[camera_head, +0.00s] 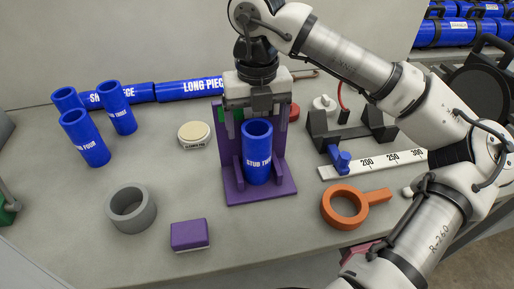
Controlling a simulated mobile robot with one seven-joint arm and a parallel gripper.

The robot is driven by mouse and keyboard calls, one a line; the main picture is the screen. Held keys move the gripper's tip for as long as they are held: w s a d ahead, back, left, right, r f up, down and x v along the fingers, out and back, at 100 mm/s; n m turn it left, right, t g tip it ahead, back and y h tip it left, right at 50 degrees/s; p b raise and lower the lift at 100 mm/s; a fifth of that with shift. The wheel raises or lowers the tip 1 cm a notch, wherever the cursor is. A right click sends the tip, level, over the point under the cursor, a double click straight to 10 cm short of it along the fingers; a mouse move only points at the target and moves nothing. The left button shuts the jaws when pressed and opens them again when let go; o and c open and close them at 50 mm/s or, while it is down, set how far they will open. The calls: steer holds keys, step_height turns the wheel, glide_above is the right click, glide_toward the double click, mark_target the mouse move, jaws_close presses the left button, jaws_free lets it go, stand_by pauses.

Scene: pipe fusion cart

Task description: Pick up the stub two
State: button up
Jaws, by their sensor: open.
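A blue tube (257,160) stands upright in a purple stand (262,195) near the middle of the table in the head view. Its white label is partly blurred and seems to read stub two. My gripper (256,112) points down right at the tube's top, with its jaws open. I cannot tell whether the fingers are around the tube's rim or just behind it. Two similar blue stubs, one labelled four (86,140) and one seemingly three (118,108), stand at the left. Another blue tube end (67,98) shows behind them.
A long blue pipe (190,90) lies along the back. A round tin (194,136), grey ring (131,209) and purple block (190,235) are at left and front. An orange ring tool (345,207), white ruler (372,164) and dark clamp (350,130) are at right.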

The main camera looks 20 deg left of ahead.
steer(key=shift+f, duration=0.9)
steer(key=shift+c, duration=0.3)
steer(key=c, duration=1.4)
